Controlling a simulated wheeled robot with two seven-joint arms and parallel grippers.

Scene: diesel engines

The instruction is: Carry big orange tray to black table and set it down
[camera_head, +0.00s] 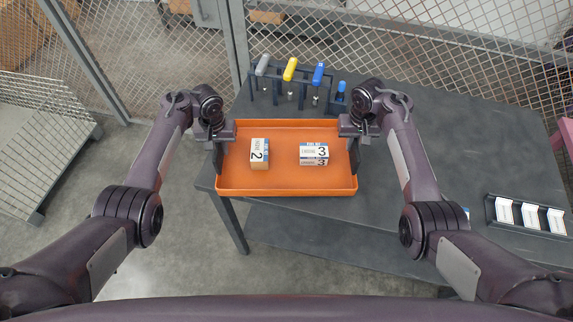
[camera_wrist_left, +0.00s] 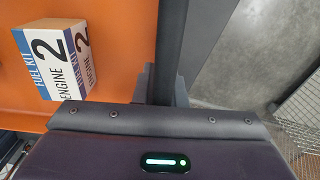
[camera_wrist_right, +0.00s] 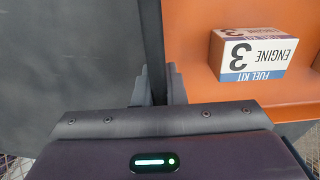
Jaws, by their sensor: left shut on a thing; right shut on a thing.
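The big orange tray (camera_head: 287,183) is in the middle of the head view, over the left end of the black table (camera_head: 420,130). I cannot tell whether it touches the tabletop. My left gripper (camera_head: 218,145) is shut on the tray's left wall; my right gripper (camera_head: 355,140) is shut on its right wall. Inside lie a box marked 2 (camera_head: 259,153) at left and a box marked 3 (camera_head: 313,153) at right. The box marked 2 also shows in the left wrist view (camera_wrist_left: 52,60), the box marked 3 in the right wrist view (camera_wrist_right: 250,54).
A rack (camera_head: 290,85) with yellow, blue and grey-handled tools stands just behind the tray. A black holder (camera_head: 528,215) with white cards lies at the table's right. Mesh fencing (camera_head: 140,50) runs behind. The tabletop between tray and holder is mostly clear.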

